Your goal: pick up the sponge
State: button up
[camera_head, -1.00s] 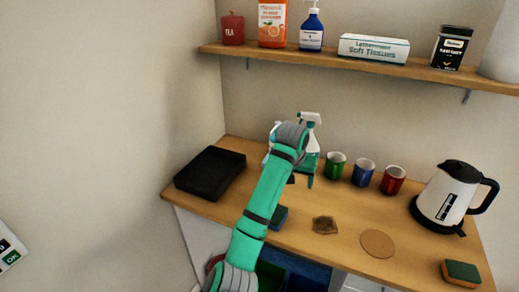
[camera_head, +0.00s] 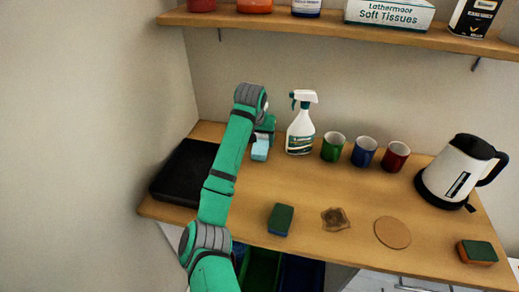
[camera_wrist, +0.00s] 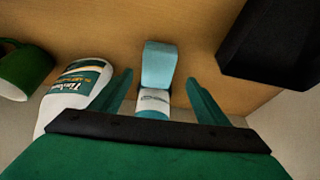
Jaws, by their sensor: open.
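A sponge (camera_head: 281,220), green on top and blue below, lies near the counter's front edge in the head view. A second sponge (camera_head: 477,253), green over orange, lies at the far right. My gripper (camera_head: 262,138) is well behind the first sponge, near the wall. In the wrist view my gripper (camera_wrist: 158,86) is open, with a finger on each side of a thing with a light blue block-like part (camera_wrist: 159,62) and a white labelled part. I cannot tell what it is or whether the fingers touch it. No sponge shows in the wrist view.
A white spray bottle (camera_head: 300,132) stands close to my gripper, with green, blue and red mugs (camera_head: 396,157) to its right. A black tray (camera_head: 183,172) is left of it. A brown stain (camera_head: 335,219), a round coaster (camera_head: 392,232) and a kettle (camera_head: 456,172) are further right.

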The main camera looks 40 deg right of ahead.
aim_at(260, 147)
jog(key=shift+s+x, duration=0.1)
jog(key=shift+x, duration=1.35)
jog(key=shift+s+x, duration=0.15)
jog(key=shift+x, duration=1.3)
jog(key=shift+f, duration=0.1)
jog(key=c, duration=1.2)
